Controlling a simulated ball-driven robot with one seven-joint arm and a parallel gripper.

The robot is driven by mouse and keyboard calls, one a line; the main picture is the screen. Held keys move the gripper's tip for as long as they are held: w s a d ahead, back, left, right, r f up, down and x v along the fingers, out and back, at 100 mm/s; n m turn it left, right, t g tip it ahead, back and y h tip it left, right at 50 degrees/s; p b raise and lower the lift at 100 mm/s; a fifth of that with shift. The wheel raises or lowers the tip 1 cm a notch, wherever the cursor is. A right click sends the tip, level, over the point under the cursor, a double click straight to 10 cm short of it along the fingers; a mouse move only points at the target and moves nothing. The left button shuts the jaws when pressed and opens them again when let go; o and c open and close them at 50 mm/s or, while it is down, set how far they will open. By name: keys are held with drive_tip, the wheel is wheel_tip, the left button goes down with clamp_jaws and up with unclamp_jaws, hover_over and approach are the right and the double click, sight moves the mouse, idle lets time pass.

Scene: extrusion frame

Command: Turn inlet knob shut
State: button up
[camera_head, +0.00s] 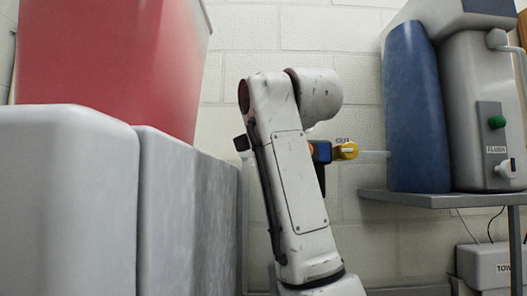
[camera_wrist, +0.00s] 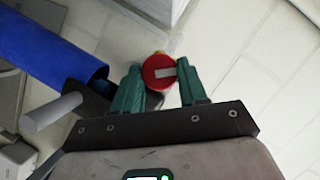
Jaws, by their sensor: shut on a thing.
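In the wrist view a round red knob (camera_wrist: 149,66) with a pale grey bar across its face sits between the two green fingers of my gripper (camera_wrist: 161,76). The fingers press on it from its left and right sides. A dark stem shows just below the knob. In the head view my white arm stands in the middle and hides the gripper and the red knob.
A blue cylinder (camera_head: 414,108) and a grey unit (camera_head: 470,110) marked FLUSH stand on a shelf (camera_head: 440,199) at right. A large red container (camera_head: 110,60) sits on grey blocks (camera_head: 65,200) at left. A pale pipe runs from the yellow knob toward the blue cylinder.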

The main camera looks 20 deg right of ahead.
drive_tip(key=shift+d+f+m+t+y+b, duration=0.2)
drive_tip(key=shift+m+t, duration=0.25)
drive_tip(key=shift+m, duration=0.65)
drive_tip(key=shift+a+f+m+t+y+b, duration=0.1)
drive_tip(key=shift+m+t+y, duration=0.25)
drive_tip(key=shift+m, duration=0.75)
drive_tip(key=shift+d+f+m+t+y+b, duration=0.15)
drive_tip(key=shift+m+t, duration=0.35)
drive_tip(key=shift+m, duration=0.6)
drive_tip(key=o, duration=1)
drive_tip(key=shift+s+r, duration=0.1)
drive_tip(key=s+b, duration=0.1)
drive_tip(key=s, duration=0.2)
drive_tip(key=s+b, duration=0.1)
drive_tip(key=s, duration=0.3)
drive_tip(key=s+b, duration=0.1)
drive_tip(key=s, duration=0.2)
drive_tip(key=shift+s+d+b, duration=0.35)
